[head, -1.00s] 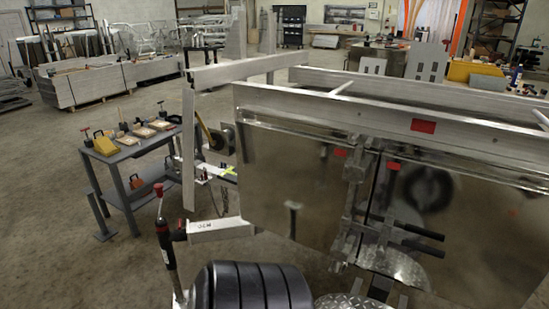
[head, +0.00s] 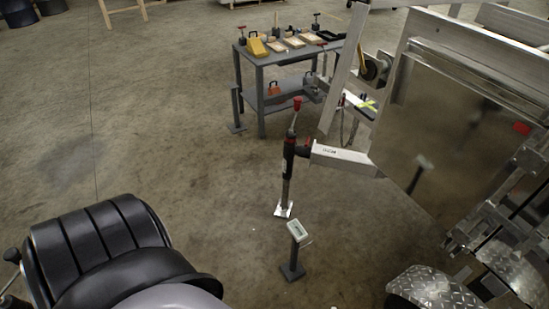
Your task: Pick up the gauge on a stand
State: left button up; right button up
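The gauge (head: 300,231) is a small pale box with a greenish display face. It sits tilted on top of a short dark post (head: 294,256) with a flat square base on the concrete floor, low in the middle of the head view. It stands upright and apart from other things, in front of the trailer's tongue jack. Neither of my grippers shows in the head view, and nothing is touching the gauge.
A red-topped trailer jack (head: 289,160) stands just behind the gauge. The trailer's metal panel (head: 440,130) and a diamond-plate fender (head: 428,288) are to the right. A grey workbench (head: 270,62) with tools stands behind. The floor to the left is open.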

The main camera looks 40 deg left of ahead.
aim_at(293, 269)
jog(key=u, duration=1.15)
jog(key=i+j+z, duration=0.1)
jog(key=j+z, duration=0.3)
jog(key=i+j+z, duration=0.1)
jog(key=j+z, duration=0.15)
jog(key=z, duration=0.2)
